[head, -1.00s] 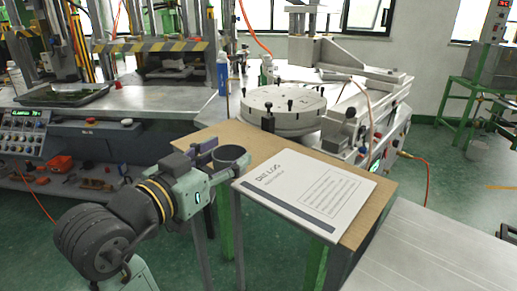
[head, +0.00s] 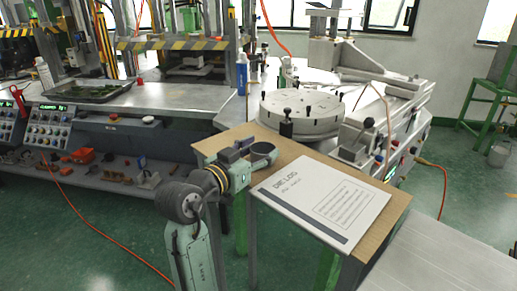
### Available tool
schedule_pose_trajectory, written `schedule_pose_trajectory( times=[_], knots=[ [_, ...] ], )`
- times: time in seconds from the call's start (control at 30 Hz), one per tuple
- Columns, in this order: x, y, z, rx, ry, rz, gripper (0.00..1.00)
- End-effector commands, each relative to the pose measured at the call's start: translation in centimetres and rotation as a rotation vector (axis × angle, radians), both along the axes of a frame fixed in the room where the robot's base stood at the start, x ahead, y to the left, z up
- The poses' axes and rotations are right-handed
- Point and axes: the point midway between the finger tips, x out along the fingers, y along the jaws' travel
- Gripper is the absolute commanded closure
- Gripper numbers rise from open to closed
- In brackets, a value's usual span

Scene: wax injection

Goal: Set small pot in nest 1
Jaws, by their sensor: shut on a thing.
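A small dark round pot (head: 264,151) is at the end of my arm, above the left part of the wooden table. My gripper (head: 249,150) is shut on it from the left side. The pot looks roughly upright, with its open top facing up. Whether its base touches the table cannot be told. No nest marked 1 can be made out. A round pale turntable (head: 300,112) with several small dark pegs and a dark block at its near edge stands beyond the pot.
A white sheet marked DIE LOG (head: 325,198) lies on the wooden table (head: 391,213), right of the pot. A grey bench (head: 440,255) stands at front right. A press bench (head: 180,97) with a tray (head: 90,91) and a blue bottle (head: 242,75) is behind at left.

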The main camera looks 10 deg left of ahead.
Motion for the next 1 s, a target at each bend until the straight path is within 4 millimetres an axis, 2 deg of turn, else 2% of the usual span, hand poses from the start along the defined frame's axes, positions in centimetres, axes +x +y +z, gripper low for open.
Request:
schedule_pose_trajectory(
  times=[0.37,0.4,0.67,1.0],
  knots=[
    [-0.03,-0.01,-0.52,0.001,-0.002,0.000,0.77],
    [-0.02,0.00,-0.34,0.000,-0.001,0.000,0.45],
    [-0.02,0.01,-0.33,0.000,-0.001,0.000,0.28],
    [-0.02,0.02,-0.02,0.000,-0.001,0.000,0.27]
  ],
)
